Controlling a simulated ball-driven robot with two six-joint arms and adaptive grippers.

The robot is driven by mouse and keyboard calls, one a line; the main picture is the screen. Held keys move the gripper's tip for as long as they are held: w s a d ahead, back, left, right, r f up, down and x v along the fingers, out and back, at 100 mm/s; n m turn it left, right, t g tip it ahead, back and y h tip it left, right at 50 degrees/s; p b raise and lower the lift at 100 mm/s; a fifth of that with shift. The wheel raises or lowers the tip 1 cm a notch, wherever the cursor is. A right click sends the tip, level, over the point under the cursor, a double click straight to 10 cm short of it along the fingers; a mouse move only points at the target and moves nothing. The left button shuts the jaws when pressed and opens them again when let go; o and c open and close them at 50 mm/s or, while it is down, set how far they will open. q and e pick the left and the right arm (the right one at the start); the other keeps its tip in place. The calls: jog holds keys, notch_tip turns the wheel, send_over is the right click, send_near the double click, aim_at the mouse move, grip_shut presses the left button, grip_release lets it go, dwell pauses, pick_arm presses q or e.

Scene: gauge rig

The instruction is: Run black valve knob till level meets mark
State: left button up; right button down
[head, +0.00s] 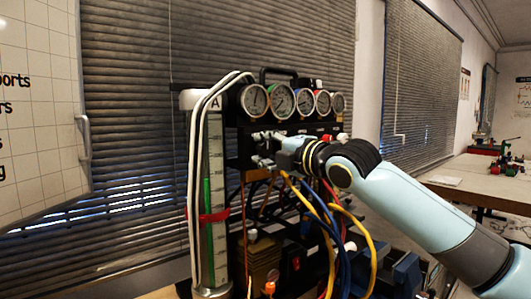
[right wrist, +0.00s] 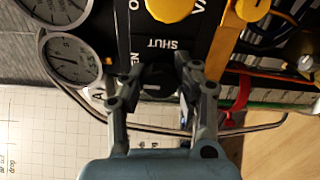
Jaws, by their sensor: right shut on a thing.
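The black valve knob (right wrist: 157,83) sits on the black panel between the printed words OPEN and SHUT in the right wrist view. My right gripper (right wrist: 157,88) has its fingers on either side of the knob and is shut on it. In the head view the right gripper (head: 266,146) is at the panel below the gauges, and it hides the knob. The upright level tube (head: 209,150) marked A holds a green column (head: 207,195). A red mark band (head: 208,216) crosses the tube; green shows above and below it. My left gripper is not in view.
Several round gauges (head: 254,99) line the rig's top. Yellow knobs (right wrist: 169,8) lie beside the black one. Blue and yellow hoses (head: 370,255) hang below my right arm. White tubes (head: 195,130) run beside the level tube. A table (head: 470,175) stands far right.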

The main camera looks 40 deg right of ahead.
aim_at(268, 150)
jog(key=shift+f, duration=0.2)
dwell(0.4)
jog(key=c, duration=0.9)
grip_release()
jog(key=shift+r, duration=0.15)
jog(key=shift+c, duration=0.2)
jog(key=shift+n, duration=0.3)
jog(key=s, duration=0.6)
jog(key=shift+s+d, duration=0.1)
jog(key=shift+d, duration=0.25)
jog(key=shift+s, duration=0.65)
